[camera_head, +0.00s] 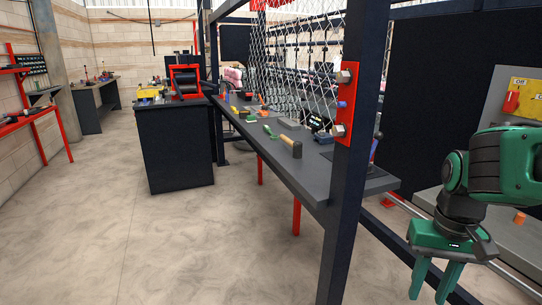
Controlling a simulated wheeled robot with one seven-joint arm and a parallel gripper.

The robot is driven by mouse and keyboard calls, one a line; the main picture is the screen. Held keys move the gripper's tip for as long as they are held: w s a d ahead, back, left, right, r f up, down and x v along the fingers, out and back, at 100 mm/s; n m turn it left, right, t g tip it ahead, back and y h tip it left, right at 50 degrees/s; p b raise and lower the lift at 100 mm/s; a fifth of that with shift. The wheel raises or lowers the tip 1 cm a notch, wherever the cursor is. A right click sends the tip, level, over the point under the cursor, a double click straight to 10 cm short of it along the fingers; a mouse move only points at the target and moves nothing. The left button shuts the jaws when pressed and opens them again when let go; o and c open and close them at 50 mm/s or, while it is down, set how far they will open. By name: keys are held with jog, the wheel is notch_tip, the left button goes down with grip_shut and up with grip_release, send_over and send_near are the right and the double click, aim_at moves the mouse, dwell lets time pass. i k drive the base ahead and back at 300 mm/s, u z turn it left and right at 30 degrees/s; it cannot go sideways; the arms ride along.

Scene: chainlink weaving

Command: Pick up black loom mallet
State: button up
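A mallet-like tool (291,147) lies near the front edge of the long dark bench (317,187). It shows a dark cylindrical body with a tan end; it is small in the picture, and I cannot tell its details or whether it is the black loom mallet. My green gripper (434,281) hangs at the lower right with its two fingers pointing down and apart. It is open and empty, well to the right of the bench tools and clear of them.
A dark post with a red bracket (348,103) stands between my gripper and the bench tools. Chain-link mesh (310,50) hangs behind the bench. Green-handled tools (270,132) lie nearby. A dark cabinet (175,148) stands further back. Open floor (130,245) lies to the left.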

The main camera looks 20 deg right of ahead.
aim_at(297, 147)
jog(key=u, duration=1.35)
jog(key=i, duration=2.75)
jog(key=z, duration=2.8)
jog(key=i, duration=0.35)
jog(key=z, duration=0.2)
